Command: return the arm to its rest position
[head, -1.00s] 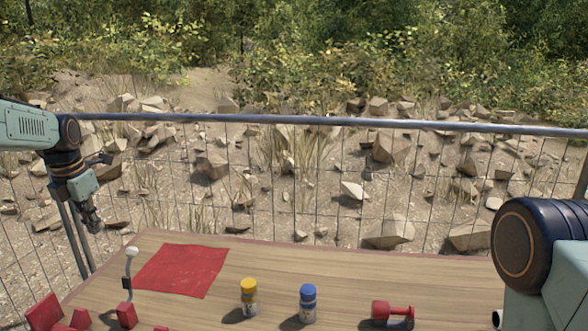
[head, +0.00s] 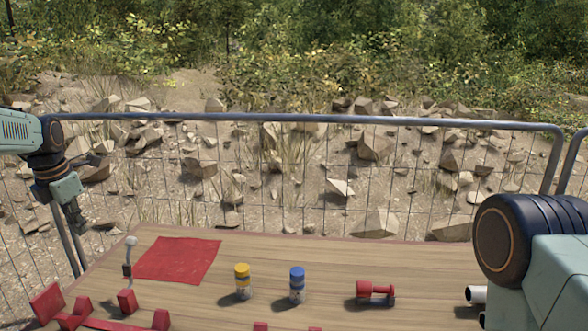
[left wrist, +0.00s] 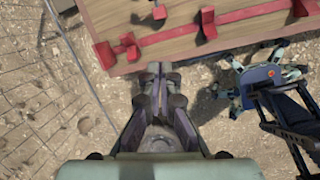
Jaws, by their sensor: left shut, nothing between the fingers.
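My left gripper (head: 78,222) hangs at the left of the head view, beside the table's left edge and clear of the table objects. In the left wrist view my left gripper (left wrist: 158,72) is shut with its fingers together and nothing between them, pointing toward the table edge over the ground. My right arm shows at the right of the head view, but its gripper is out of sight.
A wire fence (head: 300,118) stands behind.

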